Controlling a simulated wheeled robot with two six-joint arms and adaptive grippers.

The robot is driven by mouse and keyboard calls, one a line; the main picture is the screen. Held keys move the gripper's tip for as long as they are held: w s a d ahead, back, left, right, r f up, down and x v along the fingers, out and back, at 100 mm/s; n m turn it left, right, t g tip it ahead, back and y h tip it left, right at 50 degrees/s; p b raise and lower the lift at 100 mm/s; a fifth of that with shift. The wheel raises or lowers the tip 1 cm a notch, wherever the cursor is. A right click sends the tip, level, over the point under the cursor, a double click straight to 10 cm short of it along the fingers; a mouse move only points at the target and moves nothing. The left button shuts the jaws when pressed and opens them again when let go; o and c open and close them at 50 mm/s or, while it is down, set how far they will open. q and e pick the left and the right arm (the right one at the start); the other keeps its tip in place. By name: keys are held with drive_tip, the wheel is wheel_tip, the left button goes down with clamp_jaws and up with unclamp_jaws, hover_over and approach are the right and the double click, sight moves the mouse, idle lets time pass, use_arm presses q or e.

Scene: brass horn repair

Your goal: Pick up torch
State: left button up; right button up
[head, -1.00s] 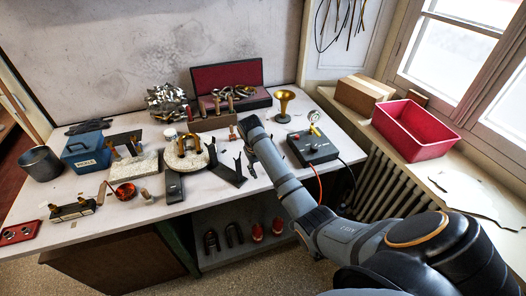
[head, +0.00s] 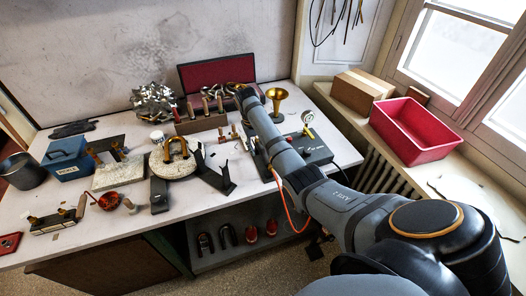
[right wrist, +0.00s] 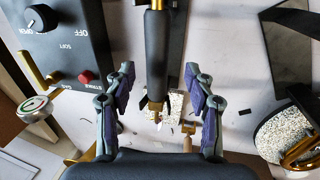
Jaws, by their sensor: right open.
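The torch (right wrist: 157,55) shows in the right wrist view as a dark cylindrical body with brass fittings, its brass tip towards the bottom of the picture. It lies between the spread fingers of my right gripper (right wrist: 158,75), with a visible gap on each side. The gripper is open and empty. In the head view my right arm reaches over the bench and hides the torch and most of the gripper. My left gripper is not in view.
A dark control box (right wrist: 58,45) with a knob, red button and gauge stands beside the torch; it also shows in the head view (head: 308,150). A brass bell (head: 276,97) stands behind it. A fire-brick-like round pad (head: 172,166) lies left. A red bin (head: 418,132) sits on the sill.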

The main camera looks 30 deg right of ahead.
drive_tip(key=f, duration=0.2)
drive_tip(key=d+f+p, duration=0.1)
drive_tip(key=f, duration=0.1)
drive_tip(key=shift+d+f, duration=0.2)
drive_tip(key=shift+f, duration=0.35)
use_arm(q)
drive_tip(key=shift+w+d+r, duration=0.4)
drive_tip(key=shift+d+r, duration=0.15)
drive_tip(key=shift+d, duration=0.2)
use_arm(e)
drive_tip(key=shift+r, duration=0.1)
clamp_jaws()
